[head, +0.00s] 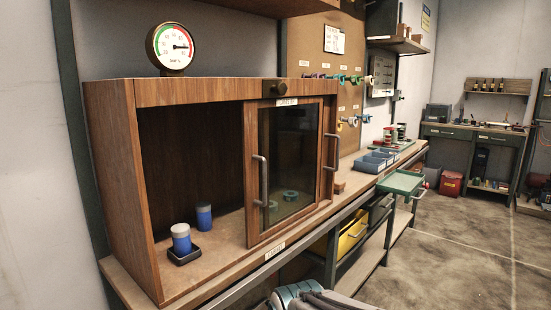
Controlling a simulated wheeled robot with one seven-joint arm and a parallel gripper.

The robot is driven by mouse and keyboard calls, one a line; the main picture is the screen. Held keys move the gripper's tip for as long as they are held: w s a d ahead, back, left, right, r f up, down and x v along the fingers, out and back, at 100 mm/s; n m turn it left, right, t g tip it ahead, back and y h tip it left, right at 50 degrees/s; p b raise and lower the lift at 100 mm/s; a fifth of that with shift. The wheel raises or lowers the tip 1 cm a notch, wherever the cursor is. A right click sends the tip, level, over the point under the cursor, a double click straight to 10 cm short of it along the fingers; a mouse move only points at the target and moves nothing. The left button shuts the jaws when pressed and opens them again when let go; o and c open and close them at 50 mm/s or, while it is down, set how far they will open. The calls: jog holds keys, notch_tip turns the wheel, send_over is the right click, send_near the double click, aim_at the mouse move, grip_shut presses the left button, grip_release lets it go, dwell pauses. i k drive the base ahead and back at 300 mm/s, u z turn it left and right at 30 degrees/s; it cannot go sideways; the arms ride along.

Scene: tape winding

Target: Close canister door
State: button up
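A wooden cabinet (190,93) stands on the workbench, and its left half is open. A glass-paned sliding door (252,175) in a wooden frame covers part of the right half. A vertical metal handle (263,182) is on its left edge. Another handle (331,165) shows at the right, and I cannot tell if it belongs to a second panel. Inside the open side stand a blue canister with a pale top (181,240), on a small black tray (185,257), and a second blue canister (204,216) behind it. Part of my arm shows at the bottom edge. My gripper is not visible.
A round gauge (170,47) sits on top of the cabinet. Green rolls (290,196) show through the glass. Blue-grey bins (375,162) and a green tray (401,182) are further right. The floor at right is clear.

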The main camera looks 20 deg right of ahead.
aim_at(249, 108)
jog(key=z, duration=0.35)
jog(key=i, duration=0.8)
jog(key=z, duration=0.1)
jog(key=k, duration=1.25)
jog(key=z, duration=0.8)
jog(key=i, duration=1.15)
